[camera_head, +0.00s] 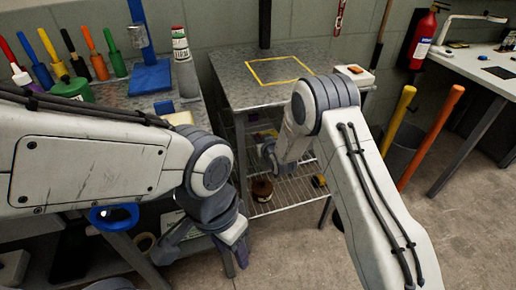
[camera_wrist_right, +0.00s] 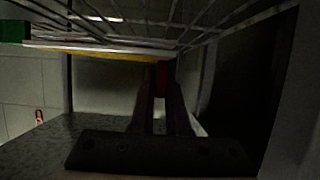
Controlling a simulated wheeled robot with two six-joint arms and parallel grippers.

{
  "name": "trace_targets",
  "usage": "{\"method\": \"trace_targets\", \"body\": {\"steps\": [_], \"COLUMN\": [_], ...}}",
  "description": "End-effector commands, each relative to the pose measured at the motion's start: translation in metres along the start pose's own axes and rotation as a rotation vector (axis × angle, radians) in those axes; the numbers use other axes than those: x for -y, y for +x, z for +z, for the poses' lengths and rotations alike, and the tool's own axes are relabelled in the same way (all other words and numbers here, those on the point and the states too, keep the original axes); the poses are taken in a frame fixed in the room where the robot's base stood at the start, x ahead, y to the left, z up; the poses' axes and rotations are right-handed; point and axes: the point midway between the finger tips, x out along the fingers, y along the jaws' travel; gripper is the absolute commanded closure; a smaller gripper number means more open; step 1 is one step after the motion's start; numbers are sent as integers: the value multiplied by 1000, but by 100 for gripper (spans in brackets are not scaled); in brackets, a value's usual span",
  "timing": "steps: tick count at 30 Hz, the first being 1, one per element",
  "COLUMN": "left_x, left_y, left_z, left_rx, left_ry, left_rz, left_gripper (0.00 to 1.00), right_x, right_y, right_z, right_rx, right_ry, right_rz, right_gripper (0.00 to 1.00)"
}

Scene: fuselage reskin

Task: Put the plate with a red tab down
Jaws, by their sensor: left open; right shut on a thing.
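My right gripper (camera_head: 268,152) reaches in under the top of the metal cart, at the height of its wire shelf. In the right wrist view its fingers (camera_wrist_right: 160,105) are shut on a red tab (camera_wrist_right: 162,78). A thin plate (camera_wrist_right: 110,51), seen nearly edge-on with a yellowish face, extends left from the tab, close to the wire bars (camera_wrist_right: 120,30). Whether it touches the bars cannot be told. In the head view my arm hides most of the plate. My left gripper (camera_head: 207,248) is open and empty at lower left, in front of the bench.
The cart top (camera_head: 235,85) bears a yellow outline (camera_head: 280,69). A dark reddish round container (camera_head: 262,190) stands on the lower wire rack (camera_head: 285,195). A green block (camera_wrist_right: 14,31) shows near the bars. Tools and bottles crowd the left bench.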

Motion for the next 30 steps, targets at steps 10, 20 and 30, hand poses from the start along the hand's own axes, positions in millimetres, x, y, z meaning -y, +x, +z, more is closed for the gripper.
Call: {"method": "trace_targets", "body": {"steps": [10, 20, 30], "left_x": [0, 0, 1], "left_y": [5, 6, 8], "left_z": [0, 0, 0], "left_rx": [0, 0, 0], "left_ry": [0, 0, 0], "left_rz": [0, 0, 0], "left_gripper": [50, 50, 50], "right_x": [4, 3, 3], "right_y": [19, 25, 26], "right_z": [26, 38, 41], "right_rx": [2, -3, 0], "right_ry": [-1, -1, -1], "right_rz": [-1, -1, -1], "right_gripper": [100, 100, 57]}}
